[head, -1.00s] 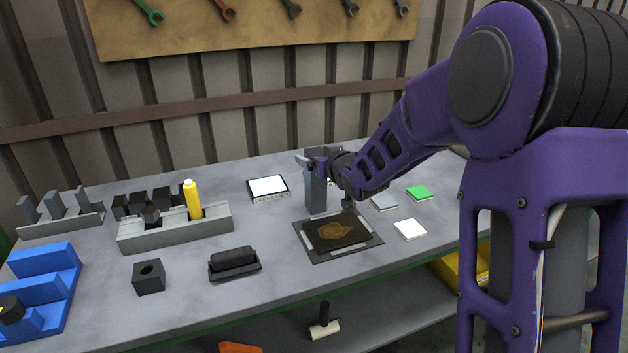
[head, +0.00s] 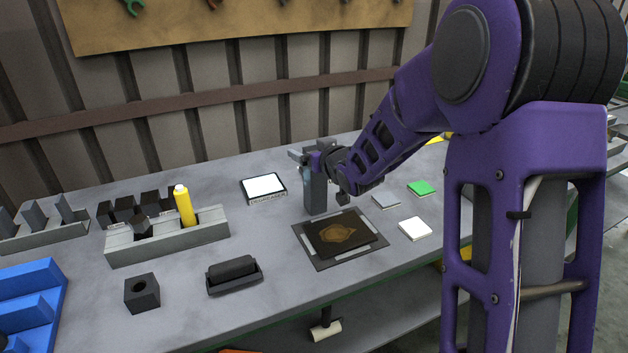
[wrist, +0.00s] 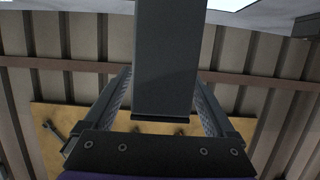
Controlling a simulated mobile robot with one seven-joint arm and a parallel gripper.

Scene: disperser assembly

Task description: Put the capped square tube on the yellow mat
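The capped square tube (head: 315,192) is a tall grey square post, upright behind the dark mat on the bench. My gripper (head: 314,160) is around its upper part. In the wrist view the tube (wrist: 167,60) fills the gap between the two fingers, which lie along its sides, so my gripper (wrist: 166,90) looks shut on it. I cannot tell whether the tube's foot touches the bench. A yellow patch (head: 438,139), perhaps the yellow mat, shows at the far right of the bench, mostly hidden by my arm.
The dark mat with a brown emblem (head: 340,236) lies in front of the tube. Small grey (head: 386,201), green (head: 421,188) and white (head: 415,228) mats lie to the right. A framed white panel (head: 263,187) and a grey holder with a yellow bottle (head: 184,207) are left.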

